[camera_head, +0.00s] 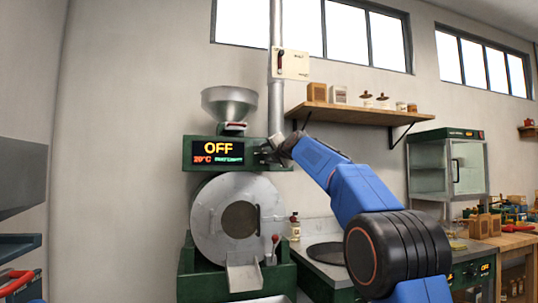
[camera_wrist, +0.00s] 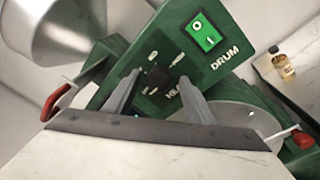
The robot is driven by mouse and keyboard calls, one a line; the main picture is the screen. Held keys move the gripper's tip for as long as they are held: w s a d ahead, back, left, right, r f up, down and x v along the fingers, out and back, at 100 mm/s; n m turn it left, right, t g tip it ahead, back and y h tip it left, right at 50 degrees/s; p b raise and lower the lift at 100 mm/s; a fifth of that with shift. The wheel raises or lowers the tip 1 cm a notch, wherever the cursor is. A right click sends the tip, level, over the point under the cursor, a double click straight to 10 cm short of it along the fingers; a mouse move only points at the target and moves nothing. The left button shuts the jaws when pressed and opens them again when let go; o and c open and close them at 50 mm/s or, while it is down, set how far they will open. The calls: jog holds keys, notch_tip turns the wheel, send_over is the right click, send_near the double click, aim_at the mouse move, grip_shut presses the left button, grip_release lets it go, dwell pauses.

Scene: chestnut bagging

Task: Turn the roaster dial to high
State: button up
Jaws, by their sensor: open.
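The roaster (camera_head: 188,153) is a dark green machine with a hopper and a round steel drum front. Its display (camera_head: 218,152) reads OFF and 20°C. The roaster dial (camera_wrist: 158,78) is a small black knob on the green panel in the wrist view, with pale marks around it and a partly hidden label starting "HEA". My gripper (camera_wrist: 160,82) is open, with one finger on each side of the dial; I cannot tell whether they touch it. In the head view my gripper (camera_head: 276,150) is at the right end of the display housing and hides the dial.
A green lit switch (camera_wrist: 203,35) labelled DRUM sits close to the dial. A steel hopper (camera_head: 230,103) stands above the display, and a vertical pipe (camera_head: 276,100) rises behind. A wooden shelf (camera_head: 350,115) with jars is to the right. A small bottle (camera_head: 295,228) stands below.

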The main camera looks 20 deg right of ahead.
jog(key=c, duration=1)
jog(key=shift+c, duration=0.2)
